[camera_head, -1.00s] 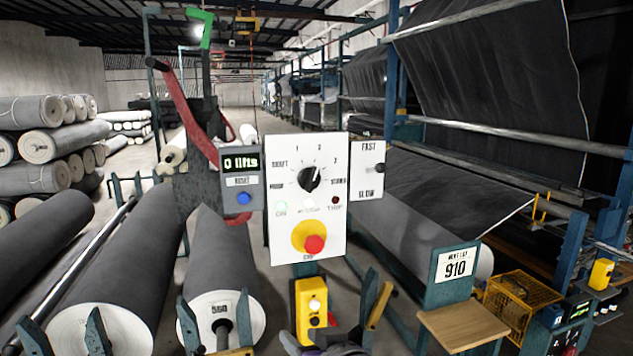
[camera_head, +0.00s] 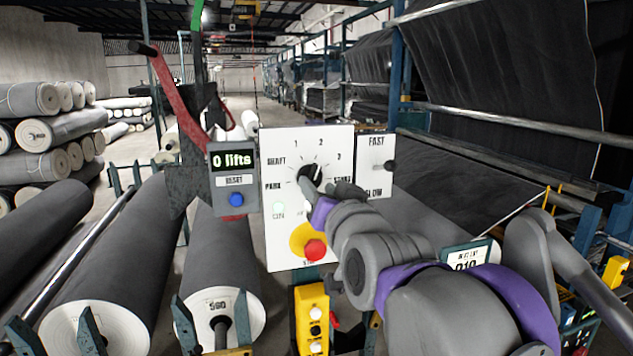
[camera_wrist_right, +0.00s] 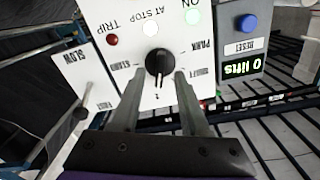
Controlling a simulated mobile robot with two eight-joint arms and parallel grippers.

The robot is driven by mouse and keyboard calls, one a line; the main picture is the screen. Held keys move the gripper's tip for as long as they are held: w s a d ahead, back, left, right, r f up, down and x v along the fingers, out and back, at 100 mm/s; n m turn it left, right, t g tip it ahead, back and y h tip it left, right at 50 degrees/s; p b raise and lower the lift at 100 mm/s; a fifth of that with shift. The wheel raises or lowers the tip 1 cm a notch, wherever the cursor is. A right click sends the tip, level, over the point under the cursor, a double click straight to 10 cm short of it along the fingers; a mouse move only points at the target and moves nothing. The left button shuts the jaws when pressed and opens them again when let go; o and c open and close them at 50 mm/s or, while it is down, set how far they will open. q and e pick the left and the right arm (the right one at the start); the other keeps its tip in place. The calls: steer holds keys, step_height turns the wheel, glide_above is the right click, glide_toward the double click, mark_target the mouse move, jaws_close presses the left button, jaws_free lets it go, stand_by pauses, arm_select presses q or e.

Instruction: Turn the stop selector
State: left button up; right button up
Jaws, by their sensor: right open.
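The stop selector is a black rotary knob (camera_head: 310,173) on a white upright panel (camera_head: 285,250), with PARK, SHAFT, 1, 2, 3 and another label around it. A pale mark shows on its upper right in the head view. My right gripper (camera_head: 334,190) is at the panel, just right of and below the knob. In the right wrist view the panel appears upside down. There the two fingers of my right gripper (camera_wrist_right: 158,76) are apart, one on each side of the knob (camera_wrist_right: 160,60); contact cannot be told. My left gripper is not in view.
A red emergency button (camera_head: 315,249) on yellow sits below the knob. A FAST/SLOW lever plate (camera_head: 376,180) is at the right. A counter box with a blue reset button (camera_head: 236,199) is at the left. A yellow pendant box (camera_head: 311,318) hangs below. Grey rolls (camera_head: 110,265) fill the left.

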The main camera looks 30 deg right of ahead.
steer(key=shift+x, duration=1.1)
jaws_close()
